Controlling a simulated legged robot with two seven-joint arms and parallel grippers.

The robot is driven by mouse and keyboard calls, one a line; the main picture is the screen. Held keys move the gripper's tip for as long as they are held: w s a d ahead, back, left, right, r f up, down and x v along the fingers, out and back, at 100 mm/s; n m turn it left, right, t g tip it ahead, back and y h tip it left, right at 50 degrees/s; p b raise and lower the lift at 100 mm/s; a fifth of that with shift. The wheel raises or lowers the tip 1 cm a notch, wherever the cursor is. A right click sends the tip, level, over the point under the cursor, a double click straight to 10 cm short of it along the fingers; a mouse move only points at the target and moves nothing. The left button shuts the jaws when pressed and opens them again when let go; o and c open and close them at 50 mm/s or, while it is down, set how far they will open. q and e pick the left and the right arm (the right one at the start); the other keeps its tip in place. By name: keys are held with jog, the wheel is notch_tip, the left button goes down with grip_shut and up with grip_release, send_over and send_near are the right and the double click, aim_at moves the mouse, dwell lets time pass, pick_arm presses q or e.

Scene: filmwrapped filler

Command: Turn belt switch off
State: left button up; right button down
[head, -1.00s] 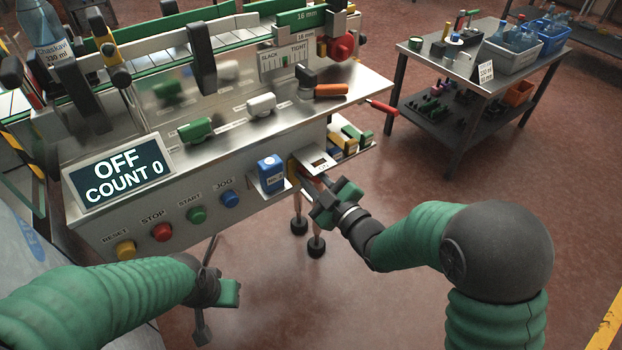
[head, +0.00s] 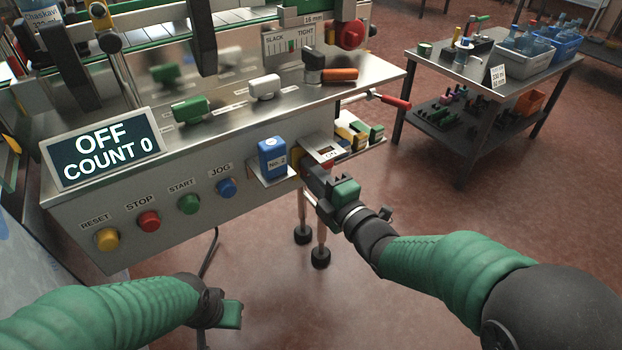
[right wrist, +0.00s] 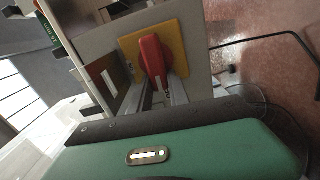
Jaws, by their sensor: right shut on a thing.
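The belt switch is a red handle (right wrist: 153,58) on a yellow plate (right wrist: 179,43) at the machine's right end. In the right wrist view the handle lies between the two fingers of my right gripper (right wrist: 163,92), which is shut on it. In the head view my right gripper (head: 311,171) is at the switch and mostly hides it; a label reading "ON" (head: 330,154) shows beside it. The display (head: 103,150) reads "OFF" and "COUNT 0". My left gripper (head: 230,315) hangs low in front of the machine, apart from it; its fingers are not clear.
A blue block marked "No. 2" (head: 272,158) stands on a small shelf just left of my right gripper. Reset, stop, start and jog buttons (head: 149,221) line the front panel. A red-handled lever (head: 394,101) juts out at the right. A side table (head: 459,150) stands further right.

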jog(key=shift+s+a+f+n+b, duration=0.15)
jog(key=shift+f+n+b, duration=0.2)
jog(key=shift+f, duration=0.2)
jog(key=c, duration=1.4)
grip_release()
jog(key=shift+o, duration=0.8)
jog(key=shift+r, duration=0.25)
